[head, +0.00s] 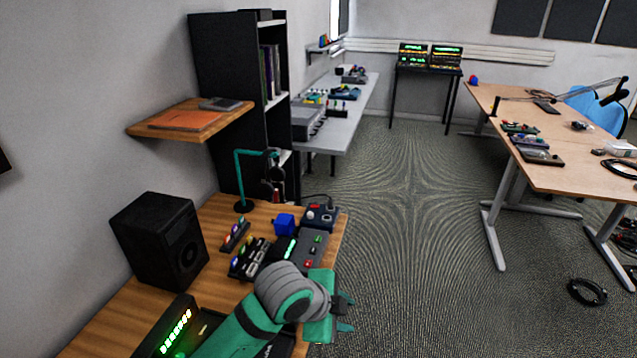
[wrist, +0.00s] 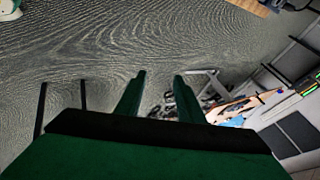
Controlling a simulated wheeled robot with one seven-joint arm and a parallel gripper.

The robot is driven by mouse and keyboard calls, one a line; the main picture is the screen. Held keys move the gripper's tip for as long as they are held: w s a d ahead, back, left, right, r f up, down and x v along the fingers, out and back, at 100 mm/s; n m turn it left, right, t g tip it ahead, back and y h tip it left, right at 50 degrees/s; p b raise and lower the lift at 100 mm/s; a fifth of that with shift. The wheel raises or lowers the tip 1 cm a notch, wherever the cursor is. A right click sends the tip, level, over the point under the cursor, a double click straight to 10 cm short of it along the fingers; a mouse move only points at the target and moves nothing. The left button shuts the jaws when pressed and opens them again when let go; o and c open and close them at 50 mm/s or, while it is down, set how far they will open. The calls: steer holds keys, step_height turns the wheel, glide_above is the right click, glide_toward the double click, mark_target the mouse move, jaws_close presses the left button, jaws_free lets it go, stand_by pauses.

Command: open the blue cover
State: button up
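A small blue box-shaped piece (head: 284,224), which looks like the blue cover, stands on the wooden desk (head: 215,210) among several control boxes in the head view. I cannot tell from here how it is hinged, or whether it is open or shut. My gripper (head: 346,312) is nearer the camera and to the right of the blue piece, out past the desk's right edge, over the floor. Its two fingers are apart with nothing between them. In the wrist view the gripper (wrist: 159,88) points away from the desk, and the blue cover is not seen there.
A dark box with a red button and joystick (head: 320,215) stands right of the blue piece. A grey box with buttons (head: 312,246) and a switch panel (head: 250,258) are nearer. A teal stand (head: 240,180) rises behind. A black speaker (head: 160,240) stands left. Open carpet lies right.

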steer(key=w+d+r+n+t+h, duration=0.3)
steer(key=d+r+n+t+h, duration=0.5)
steer(key=d, duration=0.5)
steer(key=s+a+f+n+t+y, duration=0.2)
steer(key=s+a+f+n+y, duration=0.4)
steer(key=f, duration=0.3)
steer(key=s+a+f+n+t+y, duration=0.35)
steer(key=s+f+n+y, duration=0.25)
steer(key=s+f+n, duration=0.25)
steer(key=s+a+f, duration=0.1)
steer(key=s+a, duration=0.2)
steer(key=s, duration=0.4)
steer(key=s+a+f+m+g+y, duration=0.1)
steer(key=s+a, duration=0.2)
steer(key=s, duration=0.4)
steer(key=s+a+f+m+g, duration=0.1)
steer(key=s+a, duration=0.2)
steer(key=s, duration=0.4)
steer(key=shift+s+f, duration=0.3)
steer(key=shift+f, duration=0.1)
steer(key=shift+s+a+r+m+g, duration=0.1)
steer(key=shift+s+m+g, duration=0.15)
steer(key=shift+s, duration=0.05)
steer(key=shift+c, duration=1.4)
steer(key=shift+s+a, duration=0.1)
steer(key=shift+s, duration=0.05)
